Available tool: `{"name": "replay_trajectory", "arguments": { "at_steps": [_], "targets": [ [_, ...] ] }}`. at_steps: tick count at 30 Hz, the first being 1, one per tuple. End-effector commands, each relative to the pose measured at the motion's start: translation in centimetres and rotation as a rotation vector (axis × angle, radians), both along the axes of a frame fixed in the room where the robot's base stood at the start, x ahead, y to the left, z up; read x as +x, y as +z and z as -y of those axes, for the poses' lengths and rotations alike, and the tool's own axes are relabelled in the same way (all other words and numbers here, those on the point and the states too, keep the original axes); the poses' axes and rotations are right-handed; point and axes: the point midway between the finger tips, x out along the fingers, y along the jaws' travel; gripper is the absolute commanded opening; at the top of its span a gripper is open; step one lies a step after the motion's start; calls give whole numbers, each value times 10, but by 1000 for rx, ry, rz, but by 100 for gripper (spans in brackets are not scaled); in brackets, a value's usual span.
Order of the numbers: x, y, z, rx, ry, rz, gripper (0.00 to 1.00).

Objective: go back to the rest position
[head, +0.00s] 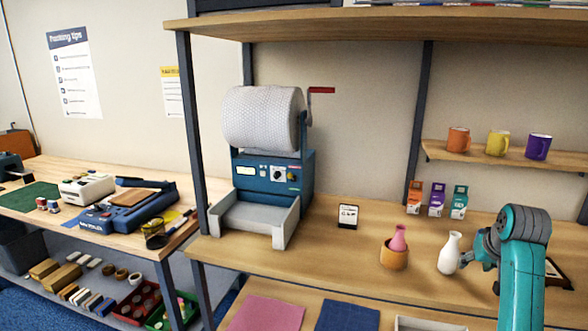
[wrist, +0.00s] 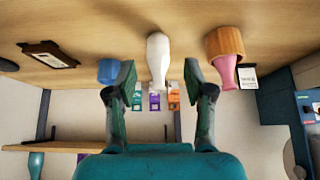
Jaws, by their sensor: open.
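My gripper (wrist: 160,82) is open, its two fingers apart with nothing held between them. In the wrist view, which is upside down, a white vase (wrist: 158,55) shows between the fingertips. In the head view the white vase (head: 449,257) stands upright on the wooden bench, just left of my gripper (head: 470,256). The picture does not settle whether the fingers touch the vase. My arm comes in from the lower right and hides part of the bench.
An orange pot (head: 394,256) with a pink vase (head: 398,238) in it stands left of the white vase. A blue cup (wrist: 110,71) is near one finger. Small cartons (head: 436,200) stand behind. A dark framed item (head: 557,275) lies right. A roll machine (head: 262,170) stands left.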

Motion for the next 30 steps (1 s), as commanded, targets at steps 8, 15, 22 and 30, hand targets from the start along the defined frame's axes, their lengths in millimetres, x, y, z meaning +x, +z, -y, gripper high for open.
{"name": "replay_trajectory", "arguments": {
  "at_steps": [8, 15, 22, 30],
  "targets": [
    [-5, -48, -16, -6, 8, 25, 52],
    [-20, -113, -43, -16, 19, 68, 52],
    [-55, -190, -82, -33, 36, 136, 52],
    [-115, -260, -127, -50, 58, 217, 52]
  ]
}}
